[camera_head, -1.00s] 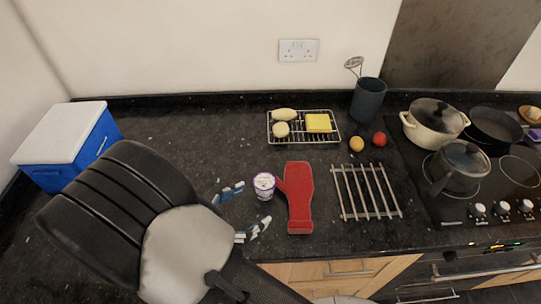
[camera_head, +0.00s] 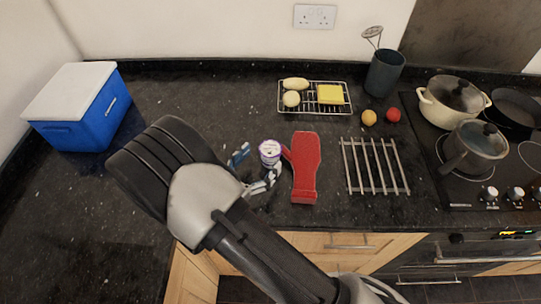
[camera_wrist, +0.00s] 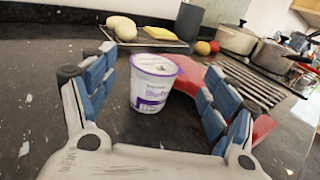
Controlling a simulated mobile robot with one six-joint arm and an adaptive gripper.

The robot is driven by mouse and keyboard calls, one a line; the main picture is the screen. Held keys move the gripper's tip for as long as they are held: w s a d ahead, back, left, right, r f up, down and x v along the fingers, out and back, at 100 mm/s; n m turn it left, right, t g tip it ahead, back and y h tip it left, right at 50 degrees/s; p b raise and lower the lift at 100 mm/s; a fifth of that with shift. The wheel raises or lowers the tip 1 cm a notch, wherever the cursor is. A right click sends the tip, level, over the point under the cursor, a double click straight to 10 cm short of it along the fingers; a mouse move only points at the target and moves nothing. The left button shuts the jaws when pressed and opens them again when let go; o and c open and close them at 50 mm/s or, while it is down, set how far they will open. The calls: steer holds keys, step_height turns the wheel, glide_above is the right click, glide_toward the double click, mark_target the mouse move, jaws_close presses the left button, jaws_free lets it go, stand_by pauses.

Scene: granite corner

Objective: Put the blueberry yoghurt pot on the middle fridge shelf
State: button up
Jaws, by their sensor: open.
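The blueberry yoghurt pot (camera_head: 270,152), white with a purple rim, stands upright on the dark granite worktop. In the wrist view the pot (camera_wrist: 152,84) is between the spread blue-and-grey fingers, a little forward of the palm, with a gap to each finger. My gripper (camera_head: 256,167) is open and low over the worktop, just in front of the pot; it also shows in the wrist view (camera_wrist: 156,78). My arm hides part of the worktop at left. No fridge or fridge shelf is in view.
A red oven mitt (camera_head: 305,170) lies close to the right of the pot. A wire rack (camera_head: 345,108) holding food is behind it, and a bare metal trivet (camera_head: 375,166) is further right. A blue cool box (camera_head: 75,130) stands at left. Pans stand on the hob at right.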

mark_target(271, 148)
steer(key=x, duration=0.2)
steer(key=b+x, duration=0.1)
steer(key=x, duration=0.3)
steer(key=shift+a+f+b, duration=0.15)
steer(key=shift+f+b, duration=0.1)
steer(key=shift+b, duration=0.1)
steer(key=shift+c, duration=0.4)
steer(key=c, duration=1.4)
steer(key=shift+r, duration=0.15)
